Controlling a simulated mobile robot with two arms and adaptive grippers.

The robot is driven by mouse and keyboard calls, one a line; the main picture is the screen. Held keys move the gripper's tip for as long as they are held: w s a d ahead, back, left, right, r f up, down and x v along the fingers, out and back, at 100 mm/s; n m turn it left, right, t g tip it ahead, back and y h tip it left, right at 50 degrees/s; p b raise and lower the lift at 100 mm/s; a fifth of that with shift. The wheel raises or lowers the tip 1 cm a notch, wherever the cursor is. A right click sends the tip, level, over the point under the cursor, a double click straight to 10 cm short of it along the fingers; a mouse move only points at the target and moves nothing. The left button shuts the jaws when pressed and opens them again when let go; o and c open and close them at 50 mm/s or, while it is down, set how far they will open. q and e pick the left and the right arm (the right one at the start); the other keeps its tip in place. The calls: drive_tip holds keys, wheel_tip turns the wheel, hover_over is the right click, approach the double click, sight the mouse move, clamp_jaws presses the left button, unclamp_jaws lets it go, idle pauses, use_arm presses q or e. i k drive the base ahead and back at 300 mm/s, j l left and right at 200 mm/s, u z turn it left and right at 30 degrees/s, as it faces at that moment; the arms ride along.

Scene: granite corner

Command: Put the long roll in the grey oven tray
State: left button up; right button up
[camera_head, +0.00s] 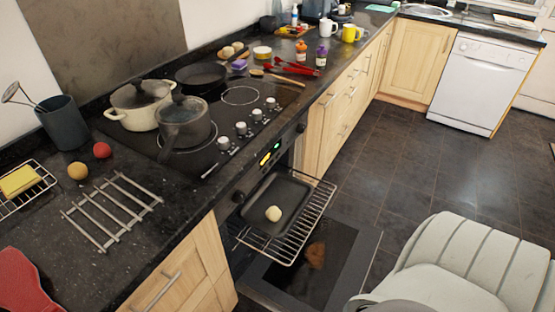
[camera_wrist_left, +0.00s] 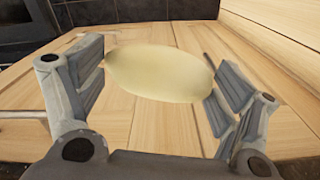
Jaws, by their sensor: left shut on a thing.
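My left gripper (camera_wrist_left: 158,82) is shut on the long roll (camera_wrist_left: 158,73), a smooth pale yellow oval lying crosswise between its two grey fingers in the left wrist view. Pale wooden cabinet fronts show behind it. Neither this gripper nor the long roll can be made out in the head view. The grey oven tray (camera_head: 291,188) rests on the pulled-out rack of the open oven in the head view. A small pale roll (camera_head: 273,214) lies in the tray. My right gripper is not in view.
The wire oven rack (camera_head: 303,236) sticks out over the lowered oven door (camera_head: 335,262). A dark pan (camera_head: 186,122) and a cream pot (camera_head: 139,104) stand on the hob. A metal trivet (camera_head: 112,209) lies on the counter left of the oven. Most of the tray is bare.

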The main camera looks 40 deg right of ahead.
sight(291, 195)
drive_tip(key=k+l+z, duration=0.15)
drive_tip(key=l, duration=0.45)
drive_tip(key=k+l+z, duration=0.2)
drive_tip(key=l, duration=0.4)
drive_tip(key=l+z, duration=0.15)
drive_tip(key=l, duration=0.45)
drive_tip(key=i+l+z, duration=0.3)
drive_tip(key=l, duration=0.3)
drive_tip(key=i+l+z, duration=0.3)
drive_tip(key=i+l, duration=0.25)
